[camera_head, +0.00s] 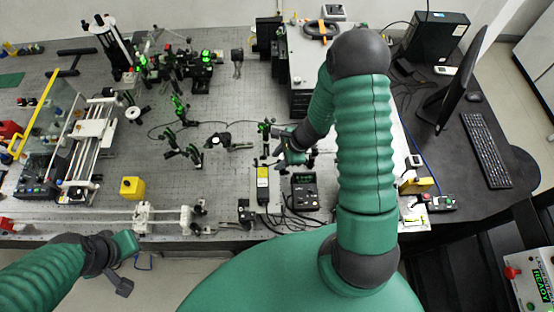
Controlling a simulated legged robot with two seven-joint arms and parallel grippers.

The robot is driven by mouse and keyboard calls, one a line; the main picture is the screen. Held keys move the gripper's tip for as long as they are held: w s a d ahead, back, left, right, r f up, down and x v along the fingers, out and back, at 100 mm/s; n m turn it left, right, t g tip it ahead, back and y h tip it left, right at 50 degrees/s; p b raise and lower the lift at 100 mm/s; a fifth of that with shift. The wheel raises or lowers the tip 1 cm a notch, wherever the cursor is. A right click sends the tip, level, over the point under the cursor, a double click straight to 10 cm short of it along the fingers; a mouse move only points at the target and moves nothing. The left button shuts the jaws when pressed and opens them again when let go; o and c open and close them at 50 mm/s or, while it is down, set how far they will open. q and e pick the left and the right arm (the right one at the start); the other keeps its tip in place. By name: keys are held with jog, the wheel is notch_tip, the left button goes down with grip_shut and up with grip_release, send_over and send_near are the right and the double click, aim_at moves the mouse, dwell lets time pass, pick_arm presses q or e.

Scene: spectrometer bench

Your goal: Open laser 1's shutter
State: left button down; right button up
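A silver-grey box with a yellow label (263,185) stands near the front edge of the bench, left of a black control unit with a lit green display (304,190). It may be laser 1, but no label is readable and I cannot make out its shutter. My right gripper (283,156) reaches down over the bench just behind these two; its fingers are small and dark, and I cannot tell whether they touch anything. My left gripper (122,278) is low at the left, in front of the bench edge, away from the boxes. Its finger state is unclear.
Posts and optics with green lights (190,65) stand at the back left. A rail (105,216) and a yellow cube (132,187) lie front left. A white-topped cabinet (305,75) stands behind my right arm. A monitor (455,85) and keyboard (486,150) are at the right.

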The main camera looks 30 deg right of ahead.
jog(key=shift+a+f, duration=0.2)
jog(key=shift+f, duration=0.3)
jog(key=shift+w+d, duration=0.1)
grip_shut()
jog(key=y+b, duration=0.1)
jog(key=b, duration=0.1)
jog(key=f+t+b, duration=0.1)
jog(key=b, duration=0.2)
jog(key=shift+s+d+f+y, duration=0.2)
jog(key=shift+d+y, duration=0.1)
jog(key=shift+y, duration=0.1)
jog(key=shift+r+b, duration=0.2)
jog(key=shift+b, duration=0.15)
jog(key=shift+r, duration=0.15)
